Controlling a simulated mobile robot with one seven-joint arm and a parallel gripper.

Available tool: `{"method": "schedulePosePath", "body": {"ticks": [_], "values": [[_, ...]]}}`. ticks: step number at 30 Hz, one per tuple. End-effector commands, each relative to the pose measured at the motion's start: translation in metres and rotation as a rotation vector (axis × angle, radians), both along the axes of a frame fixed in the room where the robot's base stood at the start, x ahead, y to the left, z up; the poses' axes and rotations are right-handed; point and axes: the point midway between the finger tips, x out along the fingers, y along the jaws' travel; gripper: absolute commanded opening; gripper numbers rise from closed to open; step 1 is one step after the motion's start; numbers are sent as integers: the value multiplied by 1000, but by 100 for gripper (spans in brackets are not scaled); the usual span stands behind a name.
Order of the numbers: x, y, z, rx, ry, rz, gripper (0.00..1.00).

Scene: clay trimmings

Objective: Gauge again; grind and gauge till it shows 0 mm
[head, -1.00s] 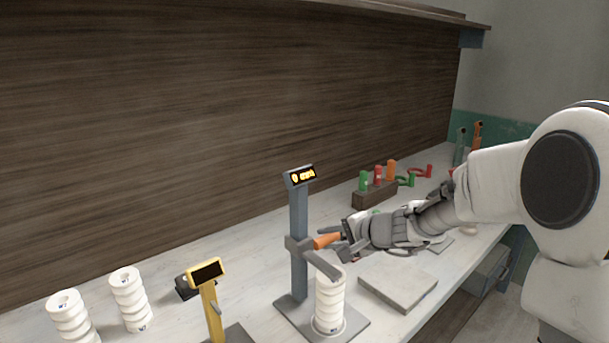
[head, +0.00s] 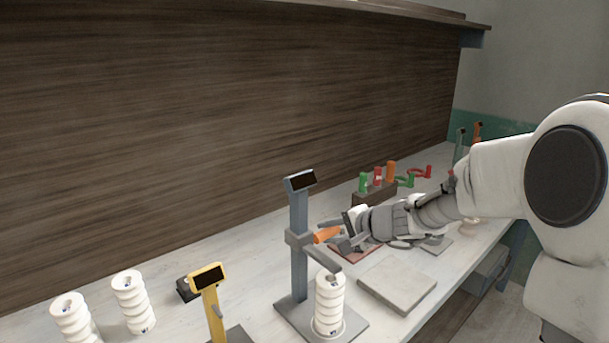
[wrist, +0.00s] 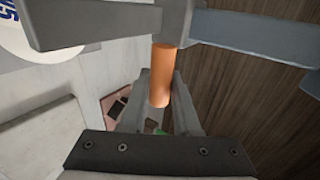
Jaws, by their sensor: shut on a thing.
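The blue-grey height gauge (head: 299,215) stands on the bench with its display (head: 301,181) dark. A white ringed stack (head: 330,303) stands upright on its base plate (head: 352,326). The grey crossbar (head: 322,257) reaches out above the stack, and a small gap seems to show between them. My gripper (head: 343,239) is shut on the crossbar's orange handle (head: 325,235). In the wrist view the orange handle (wrist: 161,72) runs between my fingers (wrist: 160,100). The stack's white top (wrist: 45,35) with blue marking shows there, partly behind the crossbar.
A grey slab (head: 397,287) lies right of the gauge, and a reddish pad (head: 352,253) lies under my gripper. A yellow gauge (head: 210,295) and two more white stacks (head: 131,303) stand left. A wooden block (head: 374,192) with coloured pegs sits behind.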

Motion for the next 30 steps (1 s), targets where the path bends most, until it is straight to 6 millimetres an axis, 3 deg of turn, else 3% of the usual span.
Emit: {"method": "schedulePosePath", "body": {"ticks": [21,30], "values": [[1,0,56,1,-5,-1,0],[1,0,67,1,-5,-1,0]]}}
